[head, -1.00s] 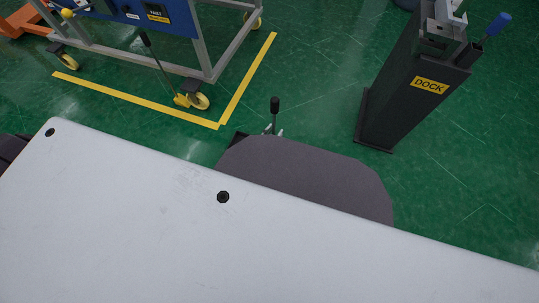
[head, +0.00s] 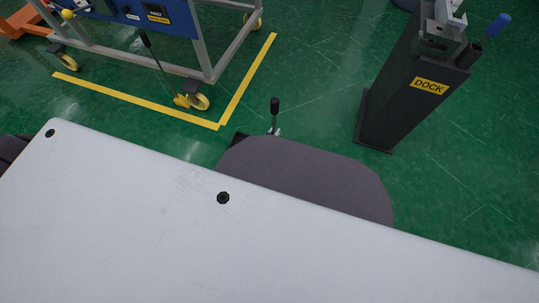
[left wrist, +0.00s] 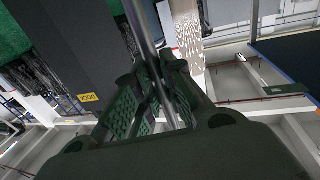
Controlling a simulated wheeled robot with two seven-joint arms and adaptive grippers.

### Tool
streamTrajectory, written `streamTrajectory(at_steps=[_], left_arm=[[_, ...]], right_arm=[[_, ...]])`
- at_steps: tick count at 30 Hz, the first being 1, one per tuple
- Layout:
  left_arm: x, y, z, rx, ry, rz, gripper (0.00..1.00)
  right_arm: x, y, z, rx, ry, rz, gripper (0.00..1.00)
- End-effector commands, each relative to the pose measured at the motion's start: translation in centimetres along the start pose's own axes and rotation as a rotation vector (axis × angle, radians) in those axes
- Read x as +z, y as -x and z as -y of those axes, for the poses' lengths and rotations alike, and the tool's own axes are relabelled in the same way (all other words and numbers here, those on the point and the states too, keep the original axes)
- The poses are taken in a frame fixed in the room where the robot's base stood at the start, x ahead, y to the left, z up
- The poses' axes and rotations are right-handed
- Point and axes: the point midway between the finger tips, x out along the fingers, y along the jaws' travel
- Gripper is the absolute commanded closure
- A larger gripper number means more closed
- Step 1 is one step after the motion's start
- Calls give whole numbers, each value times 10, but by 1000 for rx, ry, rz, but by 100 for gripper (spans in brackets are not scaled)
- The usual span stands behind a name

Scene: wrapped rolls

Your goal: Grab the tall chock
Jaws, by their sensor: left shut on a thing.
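The tall chock (head: 275,105) shows in the head view as an upright thin rod with a black grip on top. Its lower part is hidden behind a dark grey rounded shape. My left gripper (head: 274,132) is at the rod just below the grip, mostly hidden by that shape. In the left wrist view the dark, textured fingers of my left gripper (left wrist: 160,105) are shut on the metal rod of the chock (left wrist: 143,30), which runs between them. My right gripper is not in view.
A wheeled frame cart (head: 212,45) stands at the upper left, with a second black-handled rod (head: 158,62) by its yellow wheel. A dark DOCK post (head: 405,105) with a blue handle (head: 499,23) stands at the right. Green floor between them is free, with yellow lines (head: 250,78).

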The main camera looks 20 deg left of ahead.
Motion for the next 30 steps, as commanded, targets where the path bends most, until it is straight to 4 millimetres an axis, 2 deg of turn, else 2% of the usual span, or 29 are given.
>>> streamTrajectory(at_steps=[19, 30], left_arm=[[-7, -2, 0, 0, 0, -8, 100], [-29, -2, 0, 0, -1, -9, 100]], right_arm=[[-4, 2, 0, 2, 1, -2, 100], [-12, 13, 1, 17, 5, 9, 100]])
